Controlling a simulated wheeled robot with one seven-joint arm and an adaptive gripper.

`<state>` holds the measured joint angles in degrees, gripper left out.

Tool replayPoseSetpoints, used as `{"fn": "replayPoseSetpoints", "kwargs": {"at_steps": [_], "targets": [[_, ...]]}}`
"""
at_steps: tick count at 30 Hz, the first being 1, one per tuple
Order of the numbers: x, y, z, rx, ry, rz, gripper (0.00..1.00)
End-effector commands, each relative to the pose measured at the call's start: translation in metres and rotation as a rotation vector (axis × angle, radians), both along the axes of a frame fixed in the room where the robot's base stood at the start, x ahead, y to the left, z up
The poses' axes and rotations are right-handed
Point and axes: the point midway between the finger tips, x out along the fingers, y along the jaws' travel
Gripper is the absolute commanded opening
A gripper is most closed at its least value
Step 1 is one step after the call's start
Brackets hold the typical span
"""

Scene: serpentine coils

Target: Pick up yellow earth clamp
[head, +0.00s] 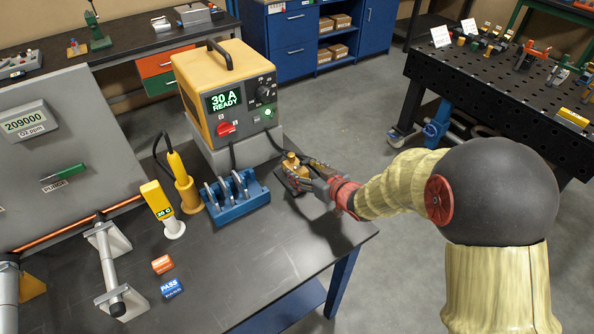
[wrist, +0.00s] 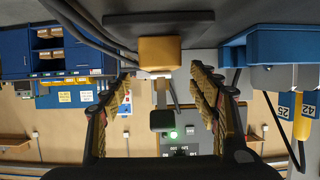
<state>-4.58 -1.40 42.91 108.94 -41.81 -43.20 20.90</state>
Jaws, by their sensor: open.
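A yellow, brass-like piece (head: 292,164), which looks like the earth clamp, stands on the dark bench right of the blue rack. In the wrist view a yellow block (wrist: 160,50) shows ahead, between the lines of my fingers, with a pale stem and a dark block below it in the picture. My gripper (wrist: 163,85) is open, its two ribbed fingers apart on either side of that stem. In the head view my gripper (head: 306,178) reaches in from the right, low over the bench, and partly hides the clamp. I cannot tell whether the fingers touch it.
A yellow power unit (head: 225,90) reading "30 A READY" stands behind, its cables running down beside the clamp. The blue rack (head: 236,200) with metal levers is close on the left. Bare bench top (head: 240,265) lies in front.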

Motion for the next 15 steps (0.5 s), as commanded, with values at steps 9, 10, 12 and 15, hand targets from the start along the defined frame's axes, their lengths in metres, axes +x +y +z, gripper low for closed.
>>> {"fn": "replayPoseSetpoints", "kwargs": {"at_steps": [9, 10, 12, 15], "targets": [[0.031, 0.022, -0.02, -0.001, 0.0, -0.002, 0.61], [0.033, 0.024, -0.021, -0.001, 0.0, -0.002, 0.61], [0.037, 0.027, -0.021, 0.0, -0.001, -0.002, 0.61], [0.039, 0.028, -0.021, 0.0, -0.001, -0.002, 0.61]]}}
